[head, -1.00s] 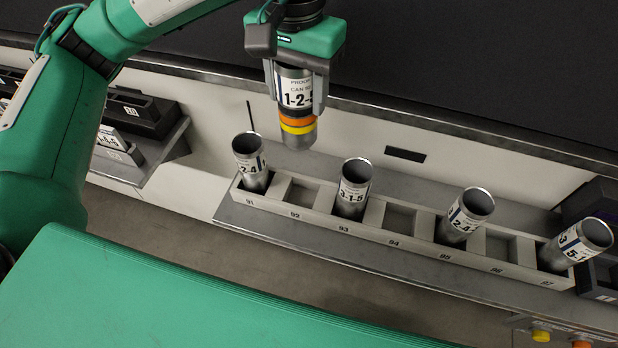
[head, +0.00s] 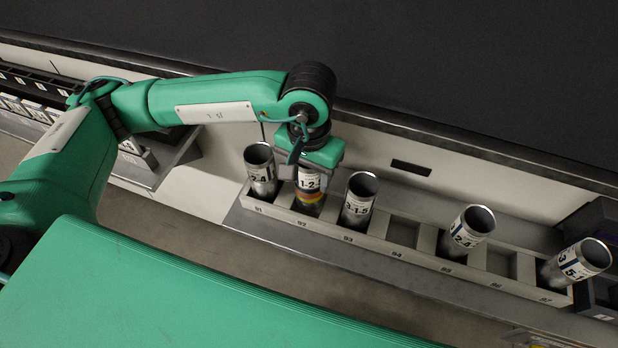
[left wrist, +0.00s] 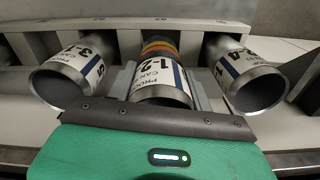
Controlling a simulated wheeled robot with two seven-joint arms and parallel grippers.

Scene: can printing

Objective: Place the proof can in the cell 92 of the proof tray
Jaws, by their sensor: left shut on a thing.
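The proof can (head: 309,190) has a white 1-2 label and orange and yellow bands. My left gripper (head: 311,180) is shut on it and holds it upright, its lower end down in cell 92 of the proof tray (head: 377,244). Whether the can's bottom touches the cell floor is hidden. In the left wrist view the proof can (left wrist: 160,82) stands between the finger pads, with its banded end toward the tray. The right gripper is not in view.
Silver cans stand in cell 91 (head: 261,170), cell 93 (head: 357,200), cell 95 (head: 466,232) and cell 97 (head: 575,262), close on both sides of the held can. Cells 94 and 96 are empty. Dark bins (head: 165,150) are at left.

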